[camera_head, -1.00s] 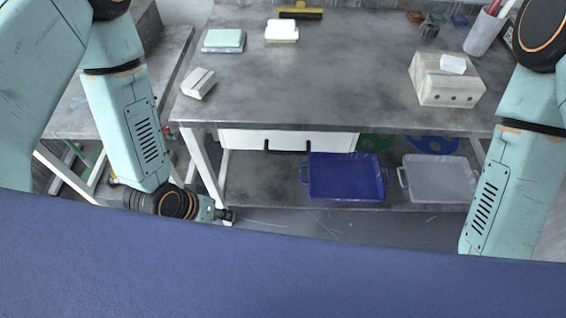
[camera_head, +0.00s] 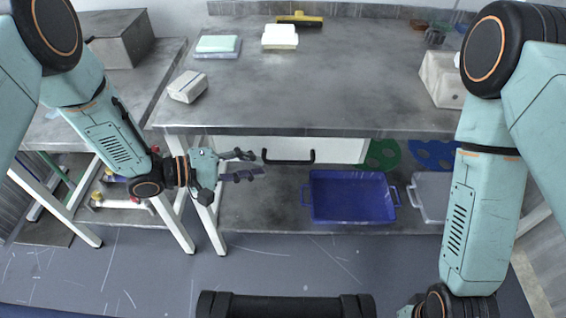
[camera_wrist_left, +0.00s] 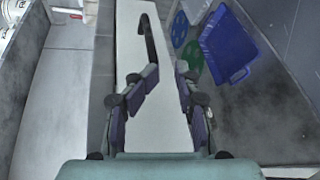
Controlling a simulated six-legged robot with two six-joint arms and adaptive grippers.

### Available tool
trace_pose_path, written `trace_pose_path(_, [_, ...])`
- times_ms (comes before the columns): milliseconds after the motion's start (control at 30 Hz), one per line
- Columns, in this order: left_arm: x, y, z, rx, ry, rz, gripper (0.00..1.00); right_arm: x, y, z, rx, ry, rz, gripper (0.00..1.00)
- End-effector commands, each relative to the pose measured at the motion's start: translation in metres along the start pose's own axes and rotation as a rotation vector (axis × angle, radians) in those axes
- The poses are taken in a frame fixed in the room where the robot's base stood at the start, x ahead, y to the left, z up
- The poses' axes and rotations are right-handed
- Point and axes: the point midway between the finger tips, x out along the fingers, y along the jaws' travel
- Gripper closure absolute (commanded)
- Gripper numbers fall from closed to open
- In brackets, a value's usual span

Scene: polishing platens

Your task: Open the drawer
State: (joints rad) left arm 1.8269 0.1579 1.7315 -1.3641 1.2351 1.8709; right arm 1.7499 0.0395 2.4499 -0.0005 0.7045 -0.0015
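The white drawer (camera_head: 340,149) sits under the grey table top, and it looks closed. Its black bar handle (camera_head: 288,158) is on the drawer front. In the left wrist view the white drawer front (camera_wrist_left: 128,60) runs up the middle, with the black handle (camera_wrist_left: 149,38) beyond my fingertips. My left gripper (camera_head: 255,163) is open and empty, just left of the handle and apart from it. Its two fingers (camera_wrist_left: 168,78) also show in the left wrist view with a gap between them. My right arm is at the right of the head view; its gripper is cut off by the bottom edge.
A blue tray (camera_head: 350,217) and a grey tray (camera_head: 428,205) stand on the lower shelf below the drawer. A table leg (camera_head: 207,205) is close beneath my left gripper. Blocks, including a pale one (camera_head: 187,86), lie on the table top (camera_head: 320,85).

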Motion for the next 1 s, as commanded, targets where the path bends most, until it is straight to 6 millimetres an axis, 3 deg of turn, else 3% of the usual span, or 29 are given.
trace_pose_path(200, [0.001, 0.01, 0.015, -0.248, -0.089, 0.026, 0.66, -0.001, 0.0, 0.001, 0.003, -0.004, 0.0, 0.6])
trace_pose_path(433, [0.006, 0.011, 0.016, -0.334, -0.092, 0.027, 0.66, 0.002, 0.0, 0.001, 0.003, -0.004, 0.0, 0.6])
trace_pose_path(800, [0.057, 0.011, 0.02, -0.33, -0.09, 0.026, 0.66, 0.019, 0.0, 0.001, 0.003, -0.005, 0.0, 0.6])
trace_pose_path(1000, [0.074, 0.013, 0.02, -0.333, -0.086, 0.028, 0.66, 0.023, 0.0, 0.001, 0.003, -0.004, 0.0, 0.6])
